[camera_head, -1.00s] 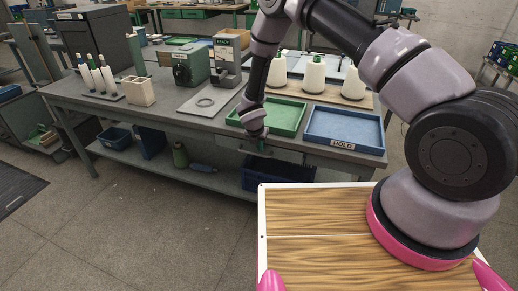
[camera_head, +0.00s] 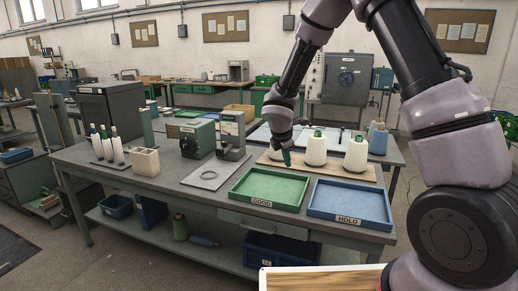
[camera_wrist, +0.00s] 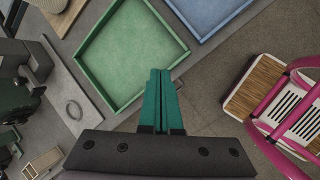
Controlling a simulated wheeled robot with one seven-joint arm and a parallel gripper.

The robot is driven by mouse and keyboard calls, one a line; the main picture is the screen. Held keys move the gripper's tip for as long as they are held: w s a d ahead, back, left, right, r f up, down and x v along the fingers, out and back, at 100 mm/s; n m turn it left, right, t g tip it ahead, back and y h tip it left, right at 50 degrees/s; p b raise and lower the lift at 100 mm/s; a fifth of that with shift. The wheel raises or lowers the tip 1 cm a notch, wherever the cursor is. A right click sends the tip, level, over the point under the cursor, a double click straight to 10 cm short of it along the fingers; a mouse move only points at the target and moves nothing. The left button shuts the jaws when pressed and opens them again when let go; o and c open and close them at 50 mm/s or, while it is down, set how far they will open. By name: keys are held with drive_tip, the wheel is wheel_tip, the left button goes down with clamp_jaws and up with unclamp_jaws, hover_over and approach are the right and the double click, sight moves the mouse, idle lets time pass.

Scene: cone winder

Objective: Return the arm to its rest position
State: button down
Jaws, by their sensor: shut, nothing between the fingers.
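In the wrist view the closed fingers (camera_wrist: 160,100) point down over the near side of the green tray (camera_wrist: 85,62). The arm reaches up from the right of the head view and bends down to the gripper.
The green GOOD tray (camera_head: 239,201) and blue HOLD tray (camera_head: 311,207) are empty on the grey bench (camera_head: 150,191). White cones (camera_head: 356,152) stand behind them.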

drive_tip(key=s+d+r+m, duration=0.5)
drive_tip(key=d+r+m, duration=0.1)
drive_tip(key=r, duration=0.3)
drive_tip(key=s+d+r+m, duration=0.4)
drive_tip(key=d+r+m, duration=0.25)
drive_tip(key=r, duration=0.35)
drive_tip(key=s+d+r+m+t+y, duration=0.1)
drive_tip(key=s+r+m+y, duration=0.1)
drive_tip(key=s+r+m, duration=0.3)
drive_tip(key=s+d+r+m+t+y, duration=0.1)
drive_tip(key=s+r+m, duration=0.3)
drive_tip(key=s+m, duration=0.5)
drive_tip(key=s+y, duration=0.1)
drive_tip(key=s, duration=0.4)
drive_tip(key=shift+d+r+t, duration=0.25)
drive_tip(key=shift+r+t, duration=0.05)
drive_tip(key=shift+r, duration=0.1)
